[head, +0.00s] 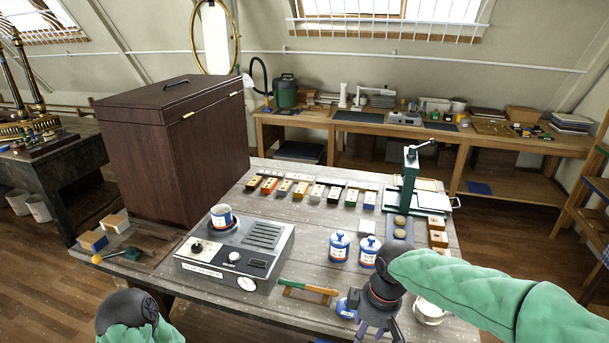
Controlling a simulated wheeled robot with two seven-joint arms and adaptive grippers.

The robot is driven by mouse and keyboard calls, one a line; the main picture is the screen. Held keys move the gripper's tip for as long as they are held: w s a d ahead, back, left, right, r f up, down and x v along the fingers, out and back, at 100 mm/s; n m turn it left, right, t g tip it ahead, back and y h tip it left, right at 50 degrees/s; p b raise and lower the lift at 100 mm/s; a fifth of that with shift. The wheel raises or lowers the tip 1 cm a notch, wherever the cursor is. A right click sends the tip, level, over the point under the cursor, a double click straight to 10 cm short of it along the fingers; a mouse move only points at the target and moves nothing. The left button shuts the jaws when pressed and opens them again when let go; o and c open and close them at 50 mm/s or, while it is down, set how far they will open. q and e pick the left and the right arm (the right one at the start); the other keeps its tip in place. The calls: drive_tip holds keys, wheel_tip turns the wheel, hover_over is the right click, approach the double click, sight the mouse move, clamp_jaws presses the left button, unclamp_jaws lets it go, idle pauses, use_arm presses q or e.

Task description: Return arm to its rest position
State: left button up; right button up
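My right arm, in a green quilted sleeve, comes in from the right in the head view. My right gripper (377,328) points down over the front edge of the wooden worktable (320,222). Its dark fingers look spread, with nothing seen between them, though the frame's bottom edge cuts the tips. It is beside a small blue-and-white jar (346,308), and I cannot tell whether they touch. At the bottom left, only a green sleeve and a dark round joint of my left arm show. My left gripper is out of view.
A dark wooden cabinet (172,150) blocks the back left.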

drive_tip(key=s+a+f+m+y, duration=0.1)
drive_tip(key=s+a+f+m, duration=0.15)
drive_tip(key=f, duration=0.95)
drive_tip(key=s+a+f+m+y, duration=0.1)
drive_tip(key=f+m, duration=0.2)
drive_tip(key=f, duration=0.8)
drive_tip(key=s+f+m, duration=0.6)
drive_tip(key=s+f, duration=0.5)
drive_tip(key=f, duration=0.3)
drive_tip(key=shift+s+a+m+y, duration=0.2)
drive_tip(key=shift+s+m+y, duration=0.1)
drive_tip(key=shift+s+m, duration=0.1)
